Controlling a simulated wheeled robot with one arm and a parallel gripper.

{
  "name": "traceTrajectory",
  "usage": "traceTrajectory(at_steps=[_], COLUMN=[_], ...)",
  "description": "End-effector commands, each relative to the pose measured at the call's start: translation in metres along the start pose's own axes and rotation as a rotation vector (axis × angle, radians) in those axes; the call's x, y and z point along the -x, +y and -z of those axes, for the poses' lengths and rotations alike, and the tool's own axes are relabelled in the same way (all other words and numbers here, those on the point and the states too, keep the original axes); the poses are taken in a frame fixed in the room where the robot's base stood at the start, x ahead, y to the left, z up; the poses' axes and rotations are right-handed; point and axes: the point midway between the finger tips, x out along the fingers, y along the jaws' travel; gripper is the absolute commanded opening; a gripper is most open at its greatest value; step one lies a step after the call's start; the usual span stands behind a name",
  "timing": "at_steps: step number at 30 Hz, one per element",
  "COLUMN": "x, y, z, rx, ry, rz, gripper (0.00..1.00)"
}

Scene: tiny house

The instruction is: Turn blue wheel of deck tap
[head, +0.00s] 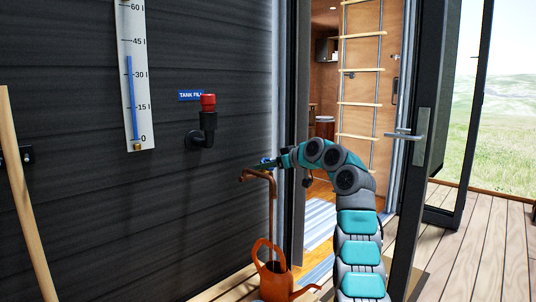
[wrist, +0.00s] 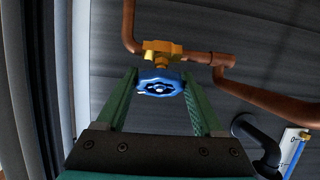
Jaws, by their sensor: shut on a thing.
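The blue wheel (wrist: 160,85) of the deck tap sits between my gripper's two green fingers in the wrist view. My gripper (wrist: 160,86) is shut on the wheel's rim, one finger at each side. The brass tap body (wrist: 162,50) is just beyond it, joined to copper pipe (wrist: 250,92). In the head view my gripper (head: 265,163) reaches the top of the copper standpipe (head: 273,200); only a small bit of the blue wheel (head: 265,160) shows there.
An orange watering can (head: 272,275) stands under the spout. A black pipe with a red cap (head: 208,103) and a tank gauge (head: 133,75) are on the dark wall. A wooden pole (head: 25,200) leans at left. An open door (head: 420,180) stands right of my arm.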

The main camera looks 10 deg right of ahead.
Motion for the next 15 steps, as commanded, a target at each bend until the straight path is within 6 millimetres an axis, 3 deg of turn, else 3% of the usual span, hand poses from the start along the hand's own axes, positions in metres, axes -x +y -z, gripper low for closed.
traceTrajectory(at_steps=[15], x=[0.0005], y=[0.0], z=[0.0011], rx=[0.103], ry=[0.001], rz=[0.066], gripper=[0.14])
